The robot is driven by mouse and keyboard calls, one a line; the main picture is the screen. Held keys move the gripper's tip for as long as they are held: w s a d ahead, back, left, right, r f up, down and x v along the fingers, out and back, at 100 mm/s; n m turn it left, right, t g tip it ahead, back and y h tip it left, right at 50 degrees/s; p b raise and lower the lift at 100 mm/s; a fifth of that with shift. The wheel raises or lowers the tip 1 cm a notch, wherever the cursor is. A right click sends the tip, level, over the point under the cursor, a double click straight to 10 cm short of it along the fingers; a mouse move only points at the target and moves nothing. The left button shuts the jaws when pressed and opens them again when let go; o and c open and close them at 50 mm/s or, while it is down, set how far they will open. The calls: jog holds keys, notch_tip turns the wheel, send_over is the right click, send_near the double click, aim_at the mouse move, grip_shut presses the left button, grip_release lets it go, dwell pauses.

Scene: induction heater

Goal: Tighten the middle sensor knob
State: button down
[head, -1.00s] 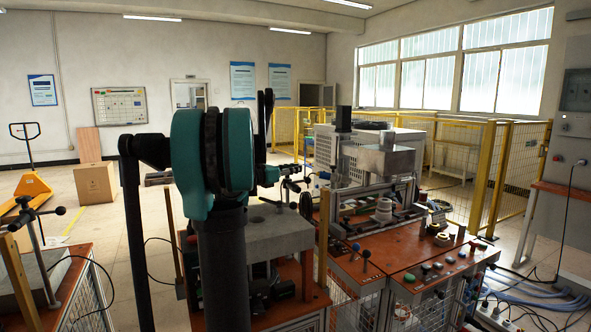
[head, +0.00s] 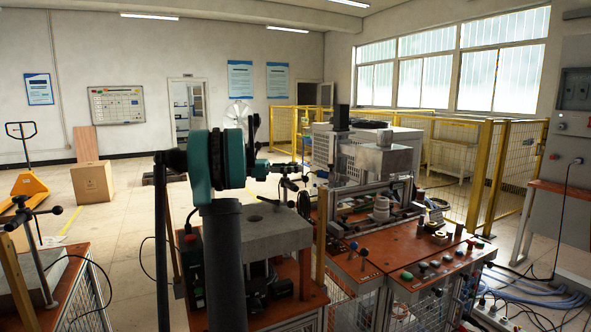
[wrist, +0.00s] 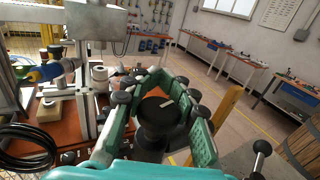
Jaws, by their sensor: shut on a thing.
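My gripper (wrist: 172,82) shows in the wrist view as two teal fingers with dark round joints. They curve together around a dark round piece (wrist: 156,110) with a flat top and a pale mark. It looks like a knob, but I cannot tell whether it is the middle sensor knob. In the head view, small dark knobs and fittings (head: 290,184) stand beside my arm, above the grey block (head: 262,228). My arm covers part of this area, and the finger contact there is too small to make out.
The orange-topped workbench (head: 372,262) carries fixtures, buttons and a small blue-topped lever (head: 353,246). A metal machine (head: 385,160) stands behind. A yellow fence (head: 487,165) runs along the right. Another bench with a T-handle (head: 35,225) is at left. Open floor lies between.

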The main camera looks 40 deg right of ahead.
jog(key=shift+s+a+m+g+y, duration=0.1)
jog(key=shift+a+m+g+y, duration=0.05)
jog(key=shift+m+g+y, duration=0.4)
jog(key=shift+s+a+m+g+y, duration=0.1)
jog(key=shift+m+g+y, duration=0.35)
jog(key=shift+y, duration=0.2)
jog(key=c, duration=1.2)
grip_release()
notch_tip(320, 180, up, 10)
jog(key=shift+r, duration=0.1)
